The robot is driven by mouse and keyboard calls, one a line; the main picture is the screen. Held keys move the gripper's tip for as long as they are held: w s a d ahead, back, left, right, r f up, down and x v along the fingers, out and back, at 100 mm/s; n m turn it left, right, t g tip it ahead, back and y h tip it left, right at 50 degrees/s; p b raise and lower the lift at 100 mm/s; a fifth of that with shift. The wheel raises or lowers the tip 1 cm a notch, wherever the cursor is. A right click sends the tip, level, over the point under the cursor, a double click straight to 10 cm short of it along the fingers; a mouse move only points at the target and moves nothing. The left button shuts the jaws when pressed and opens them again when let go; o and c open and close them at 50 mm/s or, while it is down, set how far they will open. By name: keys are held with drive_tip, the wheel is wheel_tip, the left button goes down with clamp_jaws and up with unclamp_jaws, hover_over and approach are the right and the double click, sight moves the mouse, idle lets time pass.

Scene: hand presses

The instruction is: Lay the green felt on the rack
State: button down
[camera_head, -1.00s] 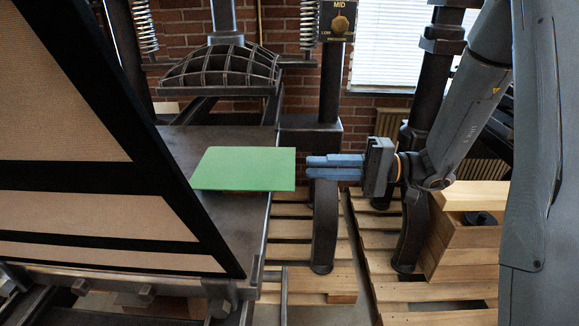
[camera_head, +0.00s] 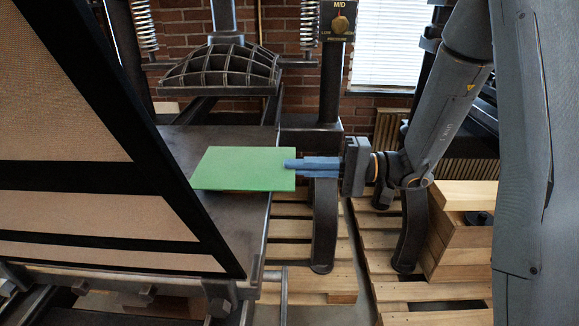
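The green felt (camera_head: 242,168) is a flat green sheet on the dark metal press bed (camera_head: 205,230). Its right edge sticks out past the bed's right side. My gripper (camera_head: 290,166) comes in level from the right at that edge. One blue fingertip shows over the felt's right edge; the other finger seems to pass beneath, its tip hidden by the felt. Whether the fingers are pressed on the felt or a little apart is too small to tell. I cannot make out a rack in this view.
A large black-framed tan panel (camera_head: 75,120) slants across the left side. A ribbed dome-shaped press head (camera_head: 220,68) stands behind the felt. A dark curved leg (camera_head: 325,225) and wooden pallets (camera_head: 300,270) are below my gripper. Stacked wooden blocks (camera_head: 460,255) stand at the right.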

wheel_tip(320, 180, up, 3)
drive_tip(key=shift+p, duration=0.9)
drive_tip(key=d+r+p, duration=0.1)
drive_tip(key=d+r, duration=0.2)
drive_tip(key=d, duration=0.4)
drive_tip(key=shift+p, duration=0.3)
drive_tip(key=shift+s, duration=0.1)
drive_tip(key=shift+r, duration=0.1)
idle(1.4)
